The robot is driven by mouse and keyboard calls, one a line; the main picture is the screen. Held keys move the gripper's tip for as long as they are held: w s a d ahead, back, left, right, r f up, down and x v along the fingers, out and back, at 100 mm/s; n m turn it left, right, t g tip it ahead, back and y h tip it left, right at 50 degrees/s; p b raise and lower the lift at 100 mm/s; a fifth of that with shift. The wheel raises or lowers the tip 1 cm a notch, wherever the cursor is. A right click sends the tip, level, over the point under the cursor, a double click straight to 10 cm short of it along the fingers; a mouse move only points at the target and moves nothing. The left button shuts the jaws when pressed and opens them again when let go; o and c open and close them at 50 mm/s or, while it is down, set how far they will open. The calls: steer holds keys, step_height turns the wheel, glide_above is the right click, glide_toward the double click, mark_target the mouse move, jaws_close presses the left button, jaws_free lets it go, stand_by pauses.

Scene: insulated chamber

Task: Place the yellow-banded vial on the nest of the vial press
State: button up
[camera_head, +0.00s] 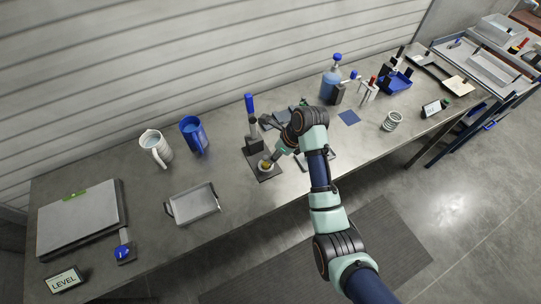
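The vial press (254,143) stands near the middle of the bench, with an upright blue handle and a dark base plate. A small yellow-marked object (266,166), apparently the yellow-banded vial, is at the round pale nest on the front of the press base.
A metal tray (194,205) lies front left of the press. A blue jug (193,134) and a white jug (156,147) stand behind it. A blue-liquid bottle (330,82), a small rack (369,89) and a coil (391,121) are to the right.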

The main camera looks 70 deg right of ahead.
steer(key=shift+v, duration=1)
steer(key=w+a+r+n+t, duration=0.1)
steer(key=w+a+r+n, duration=0.1)
steer(key=w+a+n, duration=0.45)
steer(key=w+a+r+n+t+h, duration=0.1)
steer(key=w+a+r+n+t, duration=0.15)
steer(key=a+n, duration=0.65)
steer(key=w+a+r+n+t, duration=0.1)
steer(key=w+a+r+n, duration=0.2)
steer(key=w+a+n, duration=0.45)
steer(key=s+a+r+n+t, duration=0.2)
steer(key=s+a+r+n, duration=0.1)
steer(key=a+n, duration=0.4)
steer(key=s+a+r+n+t+y, duration=0.1)
steer(key=a+r+n, duration=0.5)
steer(key=a, duration=0.7)
steer(key=shift+s+a+n+t+y, duration=0.3)
steer(key=shift+s+a+n+t, duration=0.15)
steer(key=shift+s+n, duration=0.65)
